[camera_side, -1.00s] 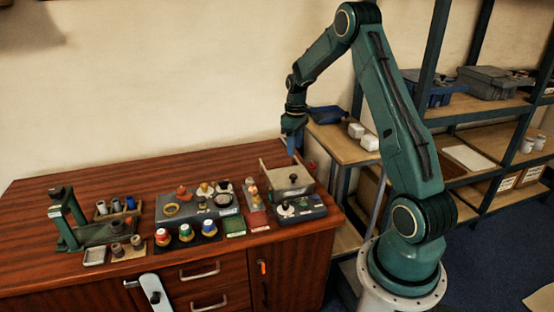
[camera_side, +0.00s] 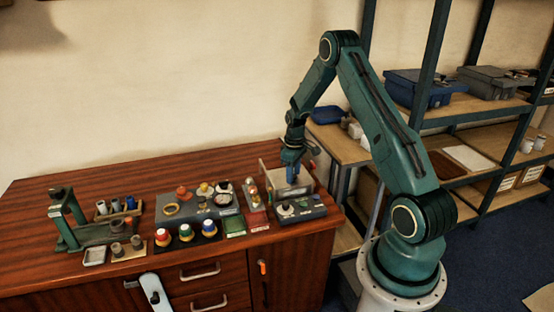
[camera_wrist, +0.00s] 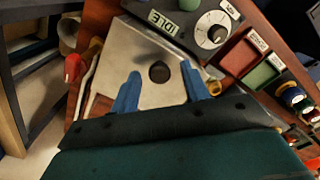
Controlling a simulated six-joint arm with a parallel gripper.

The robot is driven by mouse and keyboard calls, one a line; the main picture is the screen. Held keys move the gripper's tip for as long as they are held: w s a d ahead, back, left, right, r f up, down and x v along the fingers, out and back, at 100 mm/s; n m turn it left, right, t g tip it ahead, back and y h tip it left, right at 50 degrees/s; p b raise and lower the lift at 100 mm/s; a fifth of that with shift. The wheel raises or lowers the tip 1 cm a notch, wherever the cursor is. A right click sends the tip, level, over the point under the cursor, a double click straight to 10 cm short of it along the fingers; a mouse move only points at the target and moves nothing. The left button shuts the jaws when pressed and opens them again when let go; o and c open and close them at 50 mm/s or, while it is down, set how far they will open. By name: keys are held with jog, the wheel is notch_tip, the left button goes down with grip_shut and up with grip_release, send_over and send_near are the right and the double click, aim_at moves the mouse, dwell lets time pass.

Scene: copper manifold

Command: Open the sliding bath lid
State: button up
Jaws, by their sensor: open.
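The bath lid (camera_wrist: 133,45) is a grey metal plate with a round black knob (camera_wrist: 159,71). It covers most of the bath box (camera_side: 270,178) at the right end of the bench. My gripper (camera_wrist: 160,69) is open, with one blue finger on each side of the knob. The fingers look apart from the knob, with a gap on both sides. In the side view my gripper (camera_side: 292,176) points down over the lid and hides the knob. Whether the fingertips touch the lid cannot be told.
Red and green trays (camera_side: 235,227) and several coloured-top jars (camera_side: 186,233) stand to the left.

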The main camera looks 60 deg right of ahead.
grip_shut()
jog(key=shift+w, duration=0.1)
jog(key=w+d, duration=0.7)
dwell(0.7)
grip_release()
jog(key=shift+s, duration=0.1)
jog(key=shift+r, duration=0.1)
